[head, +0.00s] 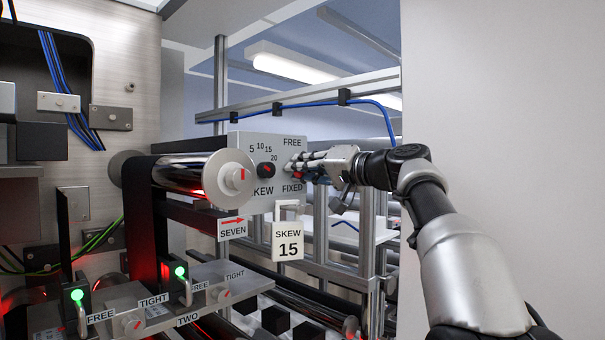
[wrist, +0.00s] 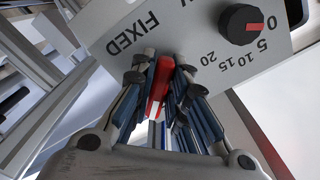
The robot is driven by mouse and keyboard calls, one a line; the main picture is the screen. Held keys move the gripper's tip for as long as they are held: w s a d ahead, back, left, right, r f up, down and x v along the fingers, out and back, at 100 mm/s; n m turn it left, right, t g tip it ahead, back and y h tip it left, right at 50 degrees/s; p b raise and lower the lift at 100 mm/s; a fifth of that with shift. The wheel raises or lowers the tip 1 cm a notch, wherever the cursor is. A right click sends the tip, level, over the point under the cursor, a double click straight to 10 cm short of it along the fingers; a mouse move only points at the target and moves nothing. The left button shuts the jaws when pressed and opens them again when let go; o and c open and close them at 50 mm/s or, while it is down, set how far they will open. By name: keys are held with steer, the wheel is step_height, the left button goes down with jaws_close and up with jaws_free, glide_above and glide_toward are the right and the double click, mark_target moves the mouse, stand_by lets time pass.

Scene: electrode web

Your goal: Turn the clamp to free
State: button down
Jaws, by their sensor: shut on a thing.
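The clamp's red handle (wrist: 160,78) is between my gripper's fingers in the wrist view, just beside the word FIXED. In the head view a bit of its red (head: 297,180) shows just above FIXED, and FREE is printed higher up on the same grey panel (head: 240,145). My gripper (head: 296,168) reaches in from the right and is shut on the handle; in the wrist view its fingers (wrist: 160,95) lie on both sides of it. The fingers hide part of the handle, and I cannot tell exactly which way it points.
A black SKEW knob (head: 266,170) with a numbered scale sits left of the clamp. A SKEW 15 tag (head: 287,242) and a SEVEN sign (head: 232,229) hang below the panel. A roller with a pale end disc (head: 229,179) stands at left. A plain wall (head: 500,110) fills the right.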

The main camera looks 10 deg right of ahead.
steer(key=n+b, duration=0.1)
steer(key=n, duration=0.3)
steer(key=shift+w+d+f+n, duration=0.1)
steer(key=shift+n, duration=0.3)
steer(key=n, duration=0.4)
steer(key=shift+d+n+b, duration=0.1)
steer(key=shift+n+b, duration=0.2)
steer(key=c, duration=1.6)
jaws_free()
steer(key=v, duration=1.2)
